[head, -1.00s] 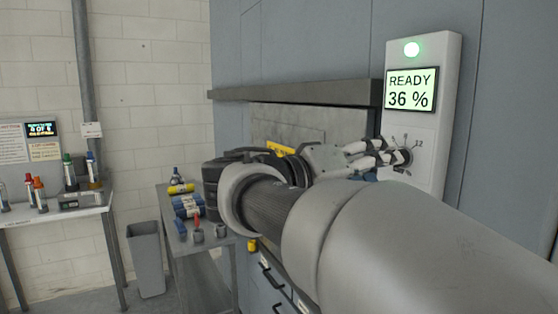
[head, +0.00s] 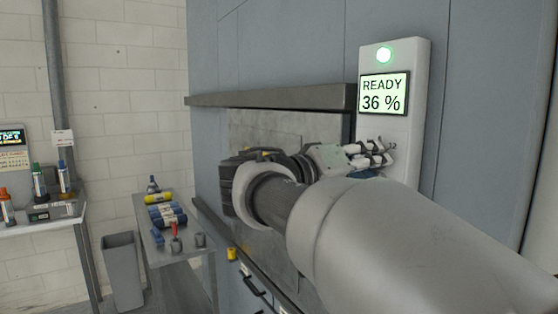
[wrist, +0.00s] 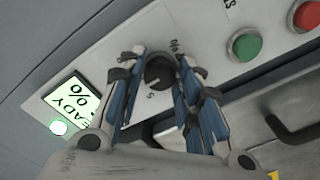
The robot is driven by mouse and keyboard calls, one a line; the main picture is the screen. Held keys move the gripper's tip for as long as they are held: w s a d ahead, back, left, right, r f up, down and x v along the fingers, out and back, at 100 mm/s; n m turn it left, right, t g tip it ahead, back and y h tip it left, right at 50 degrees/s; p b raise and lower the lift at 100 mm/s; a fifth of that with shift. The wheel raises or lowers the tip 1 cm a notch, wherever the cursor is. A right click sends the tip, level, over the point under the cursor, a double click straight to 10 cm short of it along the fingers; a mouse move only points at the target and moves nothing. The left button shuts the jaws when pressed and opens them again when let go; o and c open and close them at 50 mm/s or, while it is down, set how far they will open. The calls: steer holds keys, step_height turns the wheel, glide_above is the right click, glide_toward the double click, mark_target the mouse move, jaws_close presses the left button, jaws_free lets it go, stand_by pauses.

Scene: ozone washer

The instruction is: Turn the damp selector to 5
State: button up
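The damp selector is a dark round knob (wrist: 160,72) on a pale panel, with printed marks around it in the wrist view. A light pointer line shows on its face, but I cannot tell exactly which number it meets. My gripper (wrist: 160,62) has its blue-padded fingers on either side of the knob, with narrow gaps visible; contact is unclear. In the head view my gripper (head: 388,155) covers the knob on the white panel (head: 400,55). The panel's display (head: 384,93) reads READY 36 %, under a lit green lamp (head: 384,55).
A green button (wrist: 243,45) and a red button (wrist: 306,15) lie to the right of the knob in the wrist view. A grey ledge (head: 270,97) juts out left of the panel. A side table (head: 150,235) with bottles and a grey bin (head: 121,270) stand further left.

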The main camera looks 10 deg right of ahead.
steer(key=c, duration=0.6)
steer(key=n+p, duration=0.4)
steer(key=n, duration=0.3)
steer(key=shift+r+n+p, duration=0.15)
steer(key=shift+n+p, duration=0.15)
steer(key=shift+n, duration=0.3)
stand_by(0.4)
steer(key=o, duration=1.1)
